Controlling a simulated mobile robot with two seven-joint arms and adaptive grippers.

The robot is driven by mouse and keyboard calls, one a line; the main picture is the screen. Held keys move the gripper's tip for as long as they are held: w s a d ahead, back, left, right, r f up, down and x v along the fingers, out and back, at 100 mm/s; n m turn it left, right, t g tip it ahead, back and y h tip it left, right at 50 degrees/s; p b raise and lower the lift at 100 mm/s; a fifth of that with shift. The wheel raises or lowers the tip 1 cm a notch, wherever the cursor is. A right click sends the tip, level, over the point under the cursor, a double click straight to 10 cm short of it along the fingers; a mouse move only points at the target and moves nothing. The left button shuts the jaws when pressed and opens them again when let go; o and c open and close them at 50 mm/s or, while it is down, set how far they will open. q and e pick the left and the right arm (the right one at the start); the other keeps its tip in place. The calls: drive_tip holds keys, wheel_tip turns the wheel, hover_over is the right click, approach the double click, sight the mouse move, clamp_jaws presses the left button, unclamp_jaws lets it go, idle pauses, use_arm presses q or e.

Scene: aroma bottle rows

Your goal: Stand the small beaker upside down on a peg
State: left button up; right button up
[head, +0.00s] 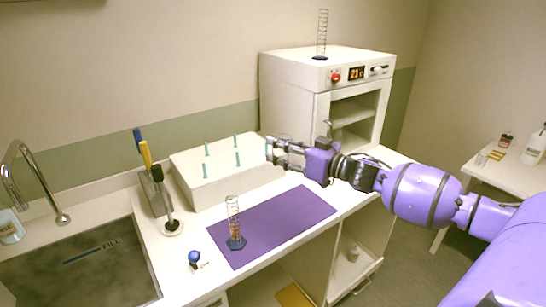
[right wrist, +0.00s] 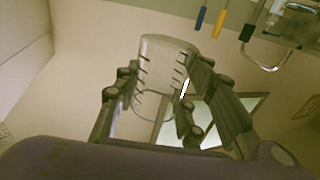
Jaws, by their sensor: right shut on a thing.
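My right gripper (head: 281,152) is shut on the small beaker, a clear glass vessel that shows faintly between its fingertips in the head view. In the right wrist view, the beaker (right wrist: 165,62) shows with dark marks on its wall, between the fingers (right wrist: 163,100). I cannot tell for certain which end is its mouth. The gripper is in the air at the right end of a white peg block (head: 200,190). Several thin teal pegs stand on the block, among them a near right peg (head: 237,158) and a far left peg (head: 206,148). The pegs look bare. My left gripper is not in view.
A graduated cylinder (head: 234,228) stands on a purple mat (head: 275,226) in front of the block. A white oven (head: 290,95) is behind my right gripper. Brushes (head: 147,155) stand left of the block, by the sink (head: 80,265). The mat's right part is clear.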

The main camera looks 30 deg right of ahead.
drive_tip(key=shift+w+a+r, duration=0.1)
drive_tip(key=shift+a, duration=0.4)
drive_tip(key=shift+a+r+n+g+y, duration=0.15)
drive_tip(key=shift+a+n+g+y, duration=0.15)
drive_tip(key=shift+n+y, duration=0.15)
drive_tip(key=shift+s+a+r, duration=0.15)
drive_tip(key=shift+s+a, duration=0.05)
drive_tip(key=shift+s, duration=0.1)
drive_tip(key=shift+d, duration=0.1)
